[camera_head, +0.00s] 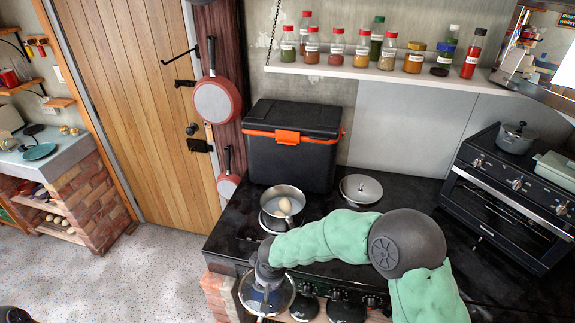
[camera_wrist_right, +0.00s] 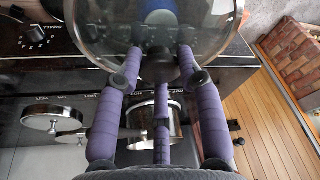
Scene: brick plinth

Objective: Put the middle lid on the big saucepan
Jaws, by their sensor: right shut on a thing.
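My right gripper (camera_head: 266,270) is shut on the knob of a glass lid with a steel rim (camera_head: 266,298). It holds the lid in front of the stove's front edge, apart from and nearer than the saucepan. In the wrist view the fingers (camera_wrist_right: 160,68) close around the lid's dark knob, and the glass lid (camera_wrist_right: 108,28) fills the top. A steel lid with a dark knob (camera_head: 361,189) lies on the black surface right of the saucepan. My left gripper is not clearly seen.
A black cooler box with an orange latch (camera_head: 292,150) stands behind the saucepan. A dark oven (camera_head: 510,205) with a grey pot (camera_head: 517,137) on top is at the right. A shelf of spice jars (camera_head: 385,72) hangs above. Red pans (camera_head: 217,101) hang at the left.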

